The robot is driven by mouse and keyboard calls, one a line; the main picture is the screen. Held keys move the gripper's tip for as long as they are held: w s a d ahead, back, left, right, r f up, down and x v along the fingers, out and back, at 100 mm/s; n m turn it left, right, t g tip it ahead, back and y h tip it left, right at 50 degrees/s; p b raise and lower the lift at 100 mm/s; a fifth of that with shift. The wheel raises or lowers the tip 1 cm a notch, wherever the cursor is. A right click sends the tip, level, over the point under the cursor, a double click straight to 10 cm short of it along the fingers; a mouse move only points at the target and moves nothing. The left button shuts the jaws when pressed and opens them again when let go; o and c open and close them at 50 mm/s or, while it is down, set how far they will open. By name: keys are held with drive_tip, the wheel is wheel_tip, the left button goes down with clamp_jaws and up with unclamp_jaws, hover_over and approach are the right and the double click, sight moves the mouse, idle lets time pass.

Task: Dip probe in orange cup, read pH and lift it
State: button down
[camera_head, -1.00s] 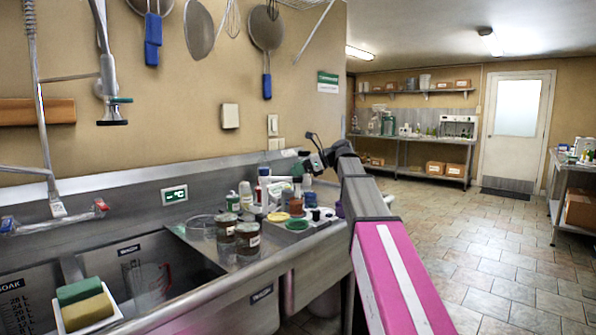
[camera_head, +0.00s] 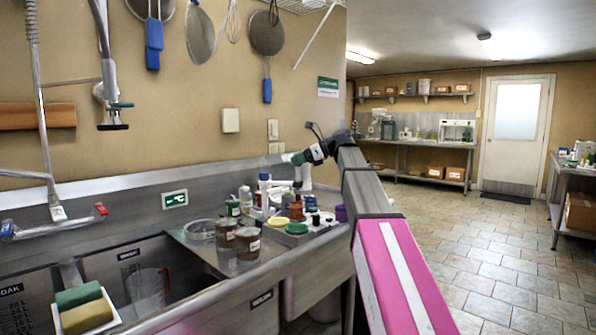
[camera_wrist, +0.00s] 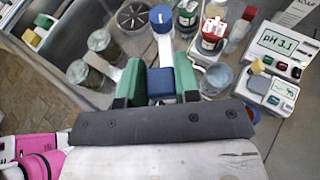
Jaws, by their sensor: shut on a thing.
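My gripper (camera_wrist: 158,86) has green fingertips shut on a blue block, which appears to be the head of the probe (camera_wrist: 160,84). The rest of the probe is hidden in the wrist view. In the head view my gripper (camera_head: 298,158) is above the crowded right end of the sink counter. A small orange-brown cup (camera_head: 296,209) stands there, below the gripper; I cannot tell whether the probe tip is in it. In the wrist view I cannot make out the orange cup. The pH meter (camera_wrist: 283,45) at the upper right reads "pH 3.1".
Two dark jars (camera_head: 247,242) stand left of a green round lid (camera_head: 297,228). A red-capped jar (camera_wrist: 212,36) and a blue-capped bottle (camera_wrist: 161,20) are beyond the fingers. Sink basins (camera_head: 130,258) lie at left; open floor (camera_head: 460,240) lies at right.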

drive_tip(key=shift+r, duration=0.35)
drive_tip(key=c, duration=0.8)
unclamp_jaws()
drive_tip(key=shift+c, duration=0.2)
drive_tip(key=shift+d+r, duration=0.15)
drive_tip(key=shift+d, duration=0.35)
drive_tip(key=v, duration=0.9)
drive_tip(key=shift+s+d, duration=0.25)
drive_tip(key=shift+d, duration=0.1)
drive_tip(key=shift+r, duration=0.1)
